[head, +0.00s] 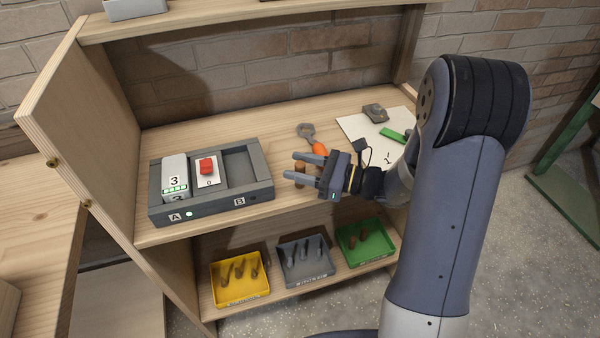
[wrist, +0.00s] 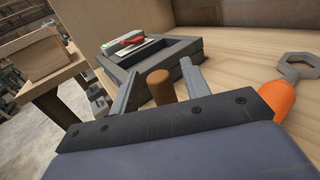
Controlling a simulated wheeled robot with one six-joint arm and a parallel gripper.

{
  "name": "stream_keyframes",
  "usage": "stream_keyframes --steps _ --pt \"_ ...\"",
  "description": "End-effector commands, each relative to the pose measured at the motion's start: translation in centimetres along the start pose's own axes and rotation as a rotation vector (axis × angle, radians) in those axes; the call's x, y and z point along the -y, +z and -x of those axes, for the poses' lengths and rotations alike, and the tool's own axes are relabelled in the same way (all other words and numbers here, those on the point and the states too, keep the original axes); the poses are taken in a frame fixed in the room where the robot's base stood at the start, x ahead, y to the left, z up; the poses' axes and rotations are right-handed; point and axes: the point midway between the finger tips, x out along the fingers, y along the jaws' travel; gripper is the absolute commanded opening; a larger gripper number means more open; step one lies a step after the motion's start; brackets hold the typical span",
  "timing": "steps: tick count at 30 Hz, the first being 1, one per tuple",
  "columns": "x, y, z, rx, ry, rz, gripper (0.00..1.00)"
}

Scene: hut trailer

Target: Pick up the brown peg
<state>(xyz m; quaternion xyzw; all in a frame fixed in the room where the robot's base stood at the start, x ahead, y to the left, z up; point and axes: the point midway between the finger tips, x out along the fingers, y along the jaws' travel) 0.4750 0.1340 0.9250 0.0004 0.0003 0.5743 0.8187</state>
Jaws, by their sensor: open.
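The brown peg (wrist: 160,86) stands upright on the wooden shelf between the two fingers of my gripper (wrist: 162,88) in the wrist view. Gaps show between the peg and both fingers, so it is not gripped. In the head view the peg (head: 299,177) is partly hidden by the fingers of my gripper (head: 299,167). The fingers are open and reach leftward, low over the shelf. The lower part of the peg is hidden by the gripper body in the wrist view.
A grey two-bay dock (head: 238,197) marked A and B stands just left of the peg. An orange-handled wrench (head: 319,148) lies behind my gripper. Yellow (head: 240,290), grey (head: 306,272) and green (head: 366,250) trays with small pieces sit on the lower shelf.

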Motion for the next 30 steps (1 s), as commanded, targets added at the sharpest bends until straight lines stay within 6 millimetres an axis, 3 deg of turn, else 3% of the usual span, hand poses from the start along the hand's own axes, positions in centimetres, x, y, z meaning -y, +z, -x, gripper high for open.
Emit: stream_keyframes --steps 7,23,30 --pt "0.03 -0.01 -0.14 0.000 -0.001 0.001 0.45" --pt "0.02 0.00 -0.12 0.000 -0.001 0.001 0.01" --pt "0.02 0.07 -0.12 0.000 -0.001 0.001 0.00"
